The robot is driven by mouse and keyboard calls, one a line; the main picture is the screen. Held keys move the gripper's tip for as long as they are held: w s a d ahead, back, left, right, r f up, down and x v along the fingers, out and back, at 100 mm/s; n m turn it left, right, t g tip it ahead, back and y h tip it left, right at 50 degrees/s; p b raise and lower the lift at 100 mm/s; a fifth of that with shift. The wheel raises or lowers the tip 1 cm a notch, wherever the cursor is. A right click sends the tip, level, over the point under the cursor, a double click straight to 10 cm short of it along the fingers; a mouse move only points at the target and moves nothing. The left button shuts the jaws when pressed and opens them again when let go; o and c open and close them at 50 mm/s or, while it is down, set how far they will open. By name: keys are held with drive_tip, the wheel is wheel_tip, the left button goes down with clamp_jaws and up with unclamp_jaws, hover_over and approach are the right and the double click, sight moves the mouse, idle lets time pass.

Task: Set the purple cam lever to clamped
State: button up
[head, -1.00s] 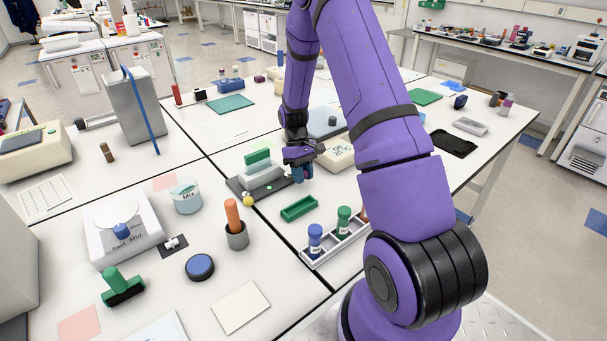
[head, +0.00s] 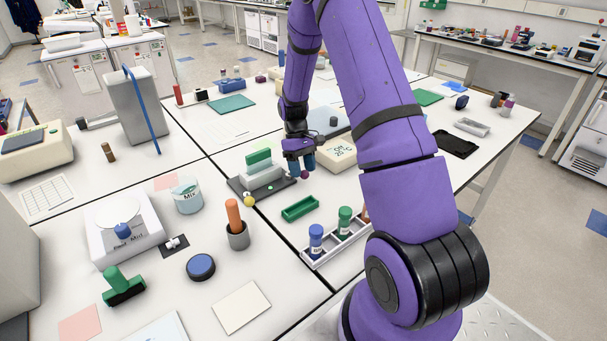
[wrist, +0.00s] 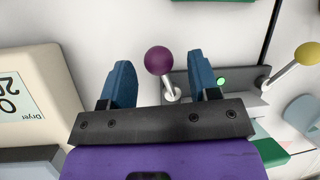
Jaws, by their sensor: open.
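The purple cam lever (wrist: 159,60) has a round purple knob on a short metal rod. In the wrist view it stands between the two blue fingers of my open gripper (wrist: 160,68), with a visible gap on each side. In the head view my gripper (head: 301,163) is at the right end of the dark clamp plate (head: 283,188), and the purple knob (head: 306,174) shows just below the fingers. A small green light (wrist: 221,82) is lit on the plate near the lever's foot. I cannot tell the lever's exact angle.
A yellow-knobbed lever (wrist: 306,54) is at the plate's other end. A white block with a green top (head: 259,167) stands on the plate. A dryer box (head: 338,153) is close to the right of my gripper. A green tray (head: 299,208) lies in front.

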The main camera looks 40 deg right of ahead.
drive_tip(key=v, duration=0.8)
drive_tip(key=shift+r, duration=0.25)
drive_tip(key=shift+w, duration=0.15)
drive_tip(key=s+a+r+t, duration=0.2)
drive_tip(key=s+a+r, duration=0.2)
drive_tip(key=r, duration=0.3)
drive_tip(key=s+a+r+m+t+h, duration=0.1)
drive_tip(key=s+a+r, duration=0.2)
drive_tip(key=r, duration=0.4)
drive_tip(key=s+a+r+t, duration=0.2)
drive_tip(key=s+a+r, duration=0.2)
drive_tip(key=r, duration=0.3)
drive_tip(key=s+a+r+t, duration=0.2)
drive_tip(key=s+a+r, duration=0.1)
drive_tip(key=s, duration=0.6)
drive_tip(key=s+a+r+m+t, duration=0.1)
drive_tip(key=s+a+r+t, duration=0.2)
drive_tip(key=s, duration=0.7)
drive_tip(key=shift+a, duration=0.55)
